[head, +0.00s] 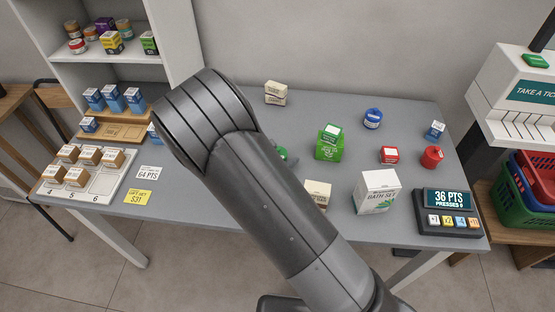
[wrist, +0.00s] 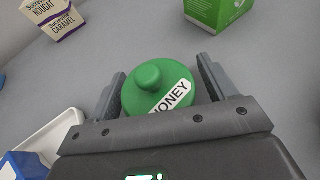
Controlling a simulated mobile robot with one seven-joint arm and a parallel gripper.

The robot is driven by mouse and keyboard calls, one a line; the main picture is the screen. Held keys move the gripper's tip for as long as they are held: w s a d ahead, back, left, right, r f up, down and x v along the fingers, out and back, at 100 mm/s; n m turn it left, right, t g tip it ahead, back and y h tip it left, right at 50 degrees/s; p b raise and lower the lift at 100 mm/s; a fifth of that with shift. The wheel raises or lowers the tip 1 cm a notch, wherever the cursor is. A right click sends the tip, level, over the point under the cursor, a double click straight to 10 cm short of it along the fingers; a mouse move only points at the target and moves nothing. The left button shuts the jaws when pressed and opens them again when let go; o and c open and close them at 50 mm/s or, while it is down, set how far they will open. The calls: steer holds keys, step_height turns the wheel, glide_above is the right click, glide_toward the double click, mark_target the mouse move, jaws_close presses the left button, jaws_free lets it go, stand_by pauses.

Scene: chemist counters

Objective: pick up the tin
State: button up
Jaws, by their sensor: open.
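A round green tin (wrist: 158,82) with a knob on top and a white label, which seems to read "HONEY", sits between the fingers of my gripper (wrist: 161,72) in the wrist view. The fingers are open, one on each side of the tin, with a small gap visible near the tips. The gripper body hides the tin's near edge. In the head view only a sliver of the green tin (head: 282,153) shows beside my arm, which hides the gripper.
On the grey counter (head: 330,103), a green box (head: 329,144) stands right of the tin, and a cream box (head: 276,93) behind it. A blue round tin (head: 373,119), a red round tin (head: 432,157) and a white box (head: 377,192) stand further right. A white tray (wrist: 55,138) lies left.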

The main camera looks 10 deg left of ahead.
steer(key=c, duration=1.1)
steer(key=shift+r, duration=0.1)
